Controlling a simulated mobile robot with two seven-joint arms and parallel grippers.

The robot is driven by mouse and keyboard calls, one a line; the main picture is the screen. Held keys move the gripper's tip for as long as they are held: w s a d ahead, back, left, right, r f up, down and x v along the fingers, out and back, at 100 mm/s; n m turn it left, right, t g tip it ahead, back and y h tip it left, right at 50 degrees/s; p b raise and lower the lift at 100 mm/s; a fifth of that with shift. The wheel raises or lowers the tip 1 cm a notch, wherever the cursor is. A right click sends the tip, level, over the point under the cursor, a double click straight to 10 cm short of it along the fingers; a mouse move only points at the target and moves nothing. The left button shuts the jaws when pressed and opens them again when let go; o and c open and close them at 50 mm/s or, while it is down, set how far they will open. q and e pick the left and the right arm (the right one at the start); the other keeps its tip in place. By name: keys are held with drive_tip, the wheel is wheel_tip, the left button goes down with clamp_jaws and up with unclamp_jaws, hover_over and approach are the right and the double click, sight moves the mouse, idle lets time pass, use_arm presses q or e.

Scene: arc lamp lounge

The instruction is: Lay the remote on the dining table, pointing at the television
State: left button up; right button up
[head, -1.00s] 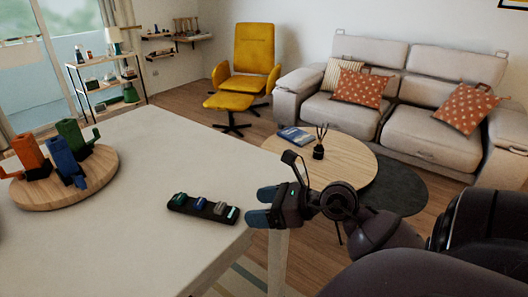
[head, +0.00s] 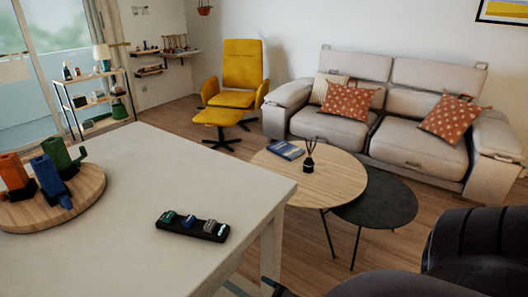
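The dining table is the large white table (head: 130,155) at the left and front. On it, near its right corner, lies a slim black bar (head: 192,227) with several small coloured blocks on top, in green, blue and pale grey. I cannot tell that it is the remote, and I see nothing else that clearly is one. No television is in view. Neither of my grippers is in view. A small dark part shows at the bottom edge by the table leg, too cut off to identify.
A round wooden board (head: 82,196) with orange, blue and green pieces stands at the table's left. Beyond are a wooden coffee table (head: 325,180) with a blue book (head: 286,150) and a diffuser (head: 309,157), a dark low table (head: 378,207), a sofa (head: 410,143) and a yellow armchair (head: 242,66).

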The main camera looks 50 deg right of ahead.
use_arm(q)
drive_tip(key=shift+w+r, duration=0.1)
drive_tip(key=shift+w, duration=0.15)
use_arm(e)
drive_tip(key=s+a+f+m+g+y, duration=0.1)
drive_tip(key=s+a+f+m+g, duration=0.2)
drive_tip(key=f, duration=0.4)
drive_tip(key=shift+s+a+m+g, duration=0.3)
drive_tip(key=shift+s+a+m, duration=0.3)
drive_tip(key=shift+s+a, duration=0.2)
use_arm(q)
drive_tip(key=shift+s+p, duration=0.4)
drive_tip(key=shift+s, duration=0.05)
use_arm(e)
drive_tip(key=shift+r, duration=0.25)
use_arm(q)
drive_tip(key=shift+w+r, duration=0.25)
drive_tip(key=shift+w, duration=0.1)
